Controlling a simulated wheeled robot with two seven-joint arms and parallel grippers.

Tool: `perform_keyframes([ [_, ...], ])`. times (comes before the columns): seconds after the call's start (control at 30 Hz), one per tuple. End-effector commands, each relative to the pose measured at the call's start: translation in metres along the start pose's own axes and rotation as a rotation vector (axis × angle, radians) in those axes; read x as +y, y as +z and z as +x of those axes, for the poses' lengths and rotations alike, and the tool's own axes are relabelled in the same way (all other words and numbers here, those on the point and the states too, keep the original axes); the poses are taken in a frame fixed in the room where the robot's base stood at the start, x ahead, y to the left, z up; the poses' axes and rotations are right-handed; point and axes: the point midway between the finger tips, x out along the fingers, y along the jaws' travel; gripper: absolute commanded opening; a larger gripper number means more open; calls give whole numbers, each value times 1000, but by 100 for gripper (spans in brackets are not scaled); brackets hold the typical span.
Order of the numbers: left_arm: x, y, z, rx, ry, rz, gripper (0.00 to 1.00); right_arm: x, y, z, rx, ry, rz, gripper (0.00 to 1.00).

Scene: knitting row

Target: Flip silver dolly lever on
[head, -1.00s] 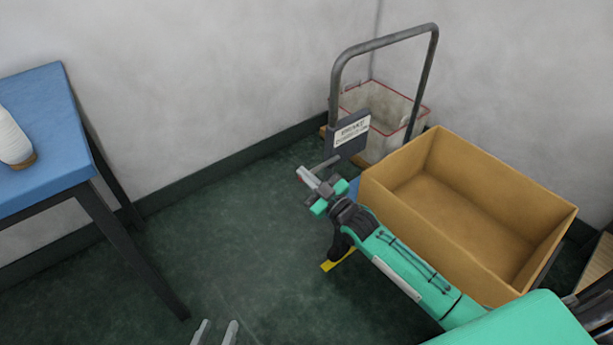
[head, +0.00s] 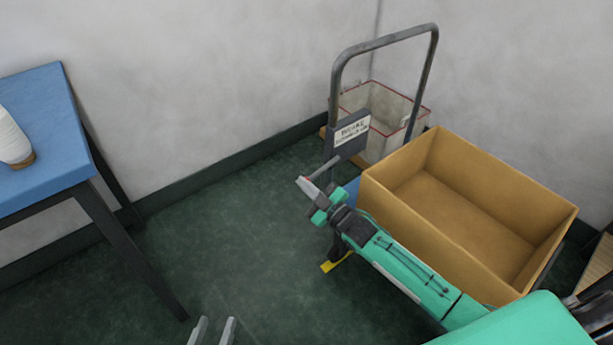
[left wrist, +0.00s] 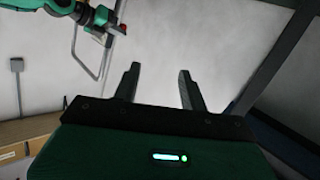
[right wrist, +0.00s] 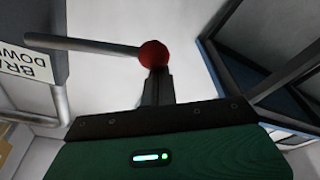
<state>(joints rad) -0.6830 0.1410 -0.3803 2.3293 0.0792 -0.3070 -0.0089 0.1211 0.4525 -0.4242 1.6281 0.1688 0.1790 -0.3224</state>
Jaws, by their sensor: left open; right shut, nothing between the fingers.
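The silver lever (head: 324,168) sticks out from the dark brake box (head: 347,137) on the dolly's handle. In the right wrist view the lever (right wrist: 85,46) is a plain rod ending in a red ball knob (right wrist: 154,53). My right gripper (head: 304,184) is shut and empty at the knob end. Its fingertips (right wrist: 157,72) overlap the knob's edge in the right wrist view; I cannot tell whether they touch it. The knob is mostly hidden in the head view. My left gripper (head: 212,328) is open and empty, low in the head view; its spread fingers (left wrist: 160,82) show in the left wrist view.
The dolly's grey handle (head: 385,42) rises behind a brown open carton (head: 410,205). A pale bin with a red rim (head: 385,112) stands behind the handle. A blue table (head: 45,130) with a white cone (head: 12,138) is at left. The green floor between is clear.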

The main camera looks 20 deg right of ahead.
Motion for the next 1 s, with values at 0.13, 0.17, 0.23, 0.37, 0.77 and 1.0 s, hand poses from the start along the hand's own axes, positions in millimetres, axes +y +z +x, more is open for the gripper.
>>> perform_keyframes([
  [0.13,-4,-21,5,89,-3,14,43,-9,18,-3,-1,-26,-135,0],
  [0.17,-5,-24,6,106,-4,17,43,-10,22,-4,-2,-32,-162,0],
  [0.23,-7,-32,7,143,-6,22,43,-13,30,-6,-1,-43,-227,0],
  [0.37,-10,-47,9,219,-10,33,43,-17,45,-9,-2,-65,-338,0],
  [0.77,-16,-91,6,439,-15,64,43,-19,77,-14,1,-100,-525,0],
  [1.0,-18,-103,4,496,-16,73,43,-18,84,-16,0,-99,-523,0],
])
